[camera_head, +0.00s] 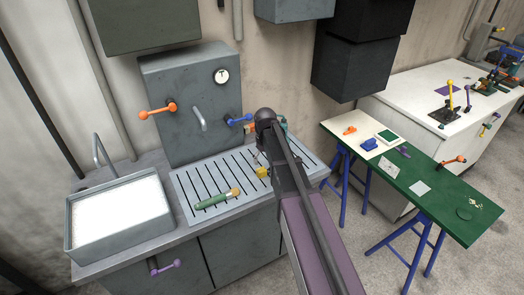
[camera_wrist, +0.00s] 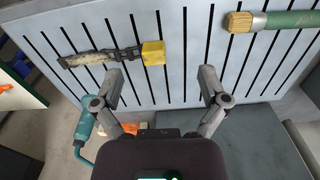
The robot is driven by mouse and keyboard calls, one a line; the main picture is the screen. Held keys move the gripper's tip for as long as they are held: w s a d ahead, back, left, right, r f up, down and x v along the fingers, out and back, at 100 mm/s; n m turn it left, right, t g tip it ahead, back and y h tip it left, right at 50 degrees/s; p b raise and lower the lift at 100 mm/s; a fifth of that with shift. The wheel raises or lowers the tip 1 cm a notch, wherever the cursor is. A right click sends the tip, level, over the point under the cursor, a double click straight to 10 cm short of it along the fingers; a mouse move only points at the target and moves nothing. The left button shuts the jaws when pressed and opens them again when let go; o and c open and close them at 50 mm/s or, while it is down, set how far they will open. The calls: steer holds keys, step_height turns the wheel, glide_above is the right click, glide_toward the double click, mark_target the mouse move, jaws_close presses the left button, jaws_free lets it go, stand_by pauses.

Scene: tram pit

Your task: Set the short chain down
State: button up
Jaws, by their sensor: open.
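A green-handled tool (camera_head: 216,199) lies on the drainboard (camera_head: 185,183), left of the chain. A sink (camera_head: 118,250) with white contents stands further left. A teal power tool (camera_wrist: 84,128) is at the board's other side. A green trestle table (camera_head: 440,187) stands right.

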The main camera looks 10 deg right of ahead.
steer(key=s+m, duration=0.2)
steer(key=s, duration=1.9)
steer(key=shift+d+m, duration=0.15)
steer(key=shift+m, duration=0.25)
